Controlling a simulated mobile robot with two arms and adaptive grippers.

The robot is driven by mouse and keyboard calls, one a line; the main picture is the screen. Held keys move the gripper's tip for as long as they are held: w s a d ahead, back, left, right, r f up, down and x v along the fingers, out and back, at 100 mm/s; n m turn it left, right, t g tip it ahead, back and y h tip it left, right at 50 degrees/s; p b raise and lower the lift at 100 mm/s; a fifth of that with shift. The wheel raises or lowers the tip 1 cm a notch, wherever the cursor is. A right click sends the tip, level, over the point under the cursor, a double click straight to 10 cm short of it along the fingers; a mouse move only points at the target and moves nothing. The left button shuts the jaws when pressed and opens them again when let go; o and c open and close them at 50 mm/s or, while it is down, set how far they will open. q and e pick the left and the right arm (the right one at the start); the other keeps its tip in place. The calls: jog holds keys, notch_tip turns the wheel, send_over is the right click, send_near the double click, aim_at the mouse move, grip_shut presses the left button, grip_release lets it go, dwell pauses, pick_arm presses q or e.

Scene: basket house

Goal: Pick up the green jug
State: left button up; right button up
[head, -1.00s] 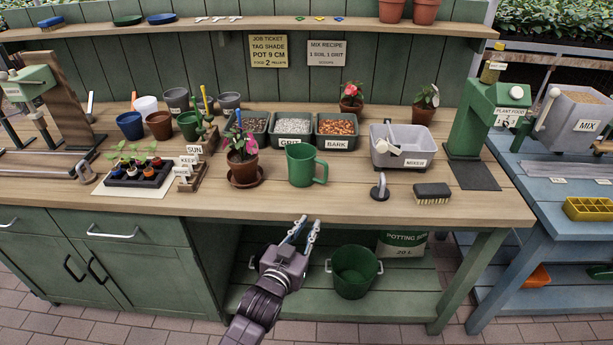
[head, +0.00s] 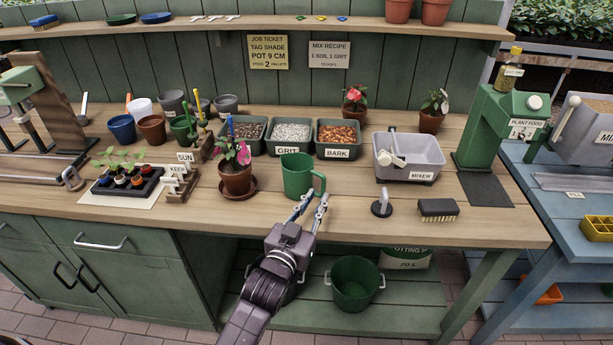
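The green jug (head: 295,177) stands upright near the front edge of the wooden bench, with its handle on its right side. My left gripper (head: 315,196) reaches up from below at the bench's front edge. Its two fingers are apart, and their tips are just in front of and below the jug's handle, overlapping its lower end in the picture. I cannot tell whether the tips touch the handle. My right gripper is not in view.
A potted pink flower (head: 236,173) on a saucer stands left of the jug. Grit and bark trays (head: 337,152) stand behind it. A grey mixer tub (head: 408,170), a suction-like handle (head: 381,209) and a brush (head: 438,207) are to the right. A green bucket (head: 353,300) is below.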

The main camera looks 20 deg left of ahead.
aim_at(323, 184)
pick_arm(q)
jog(key=shift+w+f, duration=0.1)
jog(key=shift+w, duration=0.4)
jog(key=shift+w+b, duration=0.95)
jog(key=shift+b, duration=0.05)
jog(key=w+b, duration=0.2)
jog(key=w, duration=0.1)
jog(key=shift+w, duration=0.45)
jog(key=shift+r, duration=0.25)
grip_shut()
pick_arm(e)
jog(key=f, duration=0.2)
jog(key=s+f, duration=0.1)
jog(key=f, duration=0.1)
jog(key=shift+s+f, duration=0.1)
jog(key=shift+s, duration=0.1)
pick_arm(q)
jog(key=shift+r, duration=0.1)
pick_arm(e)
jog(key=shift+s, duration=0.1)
